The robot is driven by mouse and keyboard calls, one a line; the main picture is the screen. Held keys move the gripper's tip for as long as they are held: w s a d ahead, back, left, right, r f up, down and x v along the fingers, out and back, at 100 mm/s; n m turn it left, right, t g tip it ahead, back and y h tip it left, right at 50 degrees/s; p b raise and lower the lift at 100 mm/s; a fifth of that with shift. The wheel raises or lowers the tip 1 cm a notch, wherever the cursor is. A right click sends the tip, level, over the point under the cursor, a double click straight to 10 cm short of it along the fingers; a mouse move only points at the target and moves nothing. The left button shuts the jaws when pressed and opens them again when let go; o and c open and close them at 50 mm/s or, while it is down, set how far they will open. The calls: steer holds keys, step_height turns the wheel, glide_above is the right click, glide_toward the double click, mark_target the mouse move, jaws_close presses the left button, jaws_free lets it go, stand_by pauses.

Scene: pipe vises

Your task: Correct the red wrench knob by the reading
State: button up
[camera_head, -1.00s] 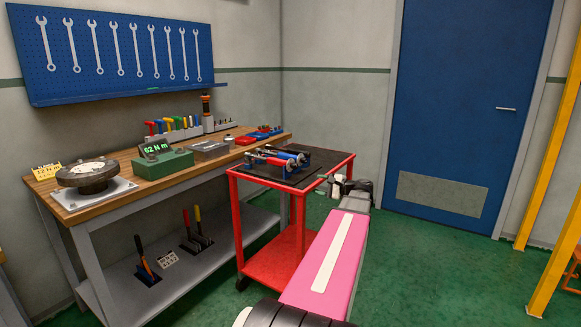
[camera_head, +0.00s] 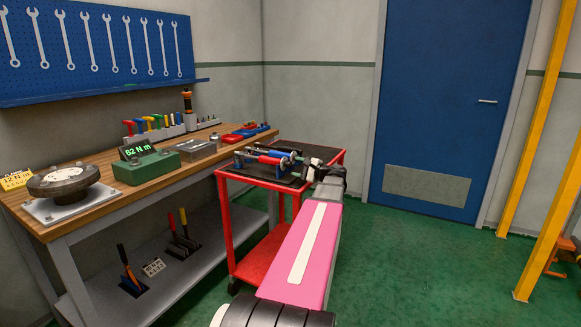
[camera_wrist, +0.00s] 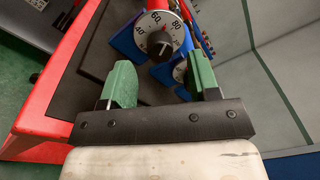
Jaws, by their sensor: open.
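The red wrench (camera_wrist: 163,5) lies in a blue stand on the cart, its white dial facing my gripper. The dial shows 40, 60 and 80 around a black knob (camera_wrist: 159,43); its exact setting is too small to tell. My gripper (camera_wrist: 161,80) is open, its green fingers either side of and short of the knob, touching nothing. A green tester (camera_head: 153,167) displays 62 N m.
The red cart (camera_head: 225,215) has a dark top and stands beside the wooden workbench (camera_head: 110,207). A yellow sign (camera_head: 16,180) reading 12 N m stands by a round dark device (camera_head: 63,182). Green floor is open at the right, before the blue door (camera_head: 440,90).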

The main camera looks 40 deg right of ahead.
mark_target(288, 164)
steer(key=shift+x, duration=1.8)
steer(key=c, duration=0.9)
steer(key=shift+c, duration=0.2)
steer(key=shift+m, duration=0.3)
steer(key=shift+m, duration=2.6)
steer(key=o, duration=0.9)
